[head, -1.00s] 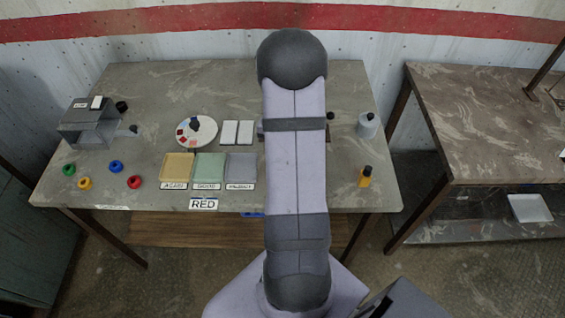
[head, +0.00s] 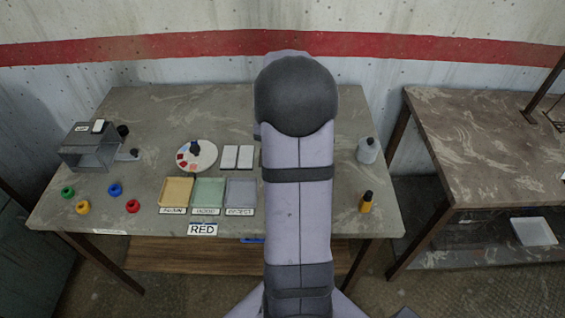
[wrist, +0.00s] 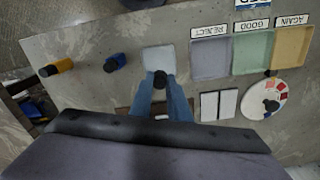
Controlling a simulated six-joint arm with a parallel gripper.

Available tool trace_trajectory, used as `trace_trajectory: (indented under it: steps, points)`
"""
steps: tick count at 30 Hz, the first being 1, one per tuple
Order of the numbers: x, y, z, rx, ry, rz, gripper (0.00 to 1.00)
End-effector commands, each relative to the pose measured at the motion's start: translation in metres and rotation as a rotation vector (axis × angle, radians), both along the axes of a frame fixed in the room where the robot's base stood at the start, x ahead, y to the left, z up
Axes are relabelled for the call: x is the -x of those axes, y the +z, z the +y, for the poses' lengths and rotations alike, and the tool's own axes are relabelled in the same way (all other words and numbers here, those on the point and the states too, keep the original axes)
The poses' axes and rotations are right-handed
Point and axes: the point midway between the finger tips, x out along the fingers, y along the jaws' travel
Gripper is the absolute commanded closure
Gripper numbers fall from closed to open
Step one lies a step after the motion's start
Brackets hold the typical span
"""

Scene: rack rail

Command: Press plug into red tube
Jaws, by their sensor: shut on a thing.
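My gripper (wrist: 162,84) shows in the wrist view, its two blue fingers closed on a small dark round piece (wrist: 158,78), which looks like the plug. It is over the near edge of a pale square pad (wrist: 158,56); I cannot tell whether it touches. In the head view my arm hides the gripper and pad. A short red ring-like tube (head: 133,206) stands at the table's left front, well away from the gripper. Green (head: 67,192), yellow (head: 82,207) and blue (head: 114,190) ones stand near it. A "RED" sign (head: 203,230) is on the front edge.
Yellow, green and grey trays (head: 241,192) lie mid-table. Behind them are a white disc (head: 207,160) with a dark knob and two white blocks (head: 237,157). A grey box (head: 88,150) stands back left. Yellow (head: 366,203) and grey (head: 367,151) bottles stand right.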

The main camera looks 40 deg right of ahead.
Motion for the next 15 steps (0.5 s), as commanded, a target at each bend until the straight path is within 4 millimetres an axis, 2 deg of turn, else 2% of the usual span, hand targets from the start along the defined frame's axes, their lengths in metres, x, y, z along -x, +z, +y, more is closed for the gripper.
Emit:
trace_trajectory:
  steps: [1, 5, 8, 15]
  points:
    - [0.003, 0.003, 0.004, -0.004, 0.003, 0.005, 1.00]
    - [0.012, -0.008, 0.016, -0.006, 0.011, 0.008, 1.00]
    - [0.011, -0.016, 0.018, -0.005, 0.017, 0.007, 1.00]
    - [-0.020, -0.030, -0.001, -0.003, 0.030, 0.004, 1.00]
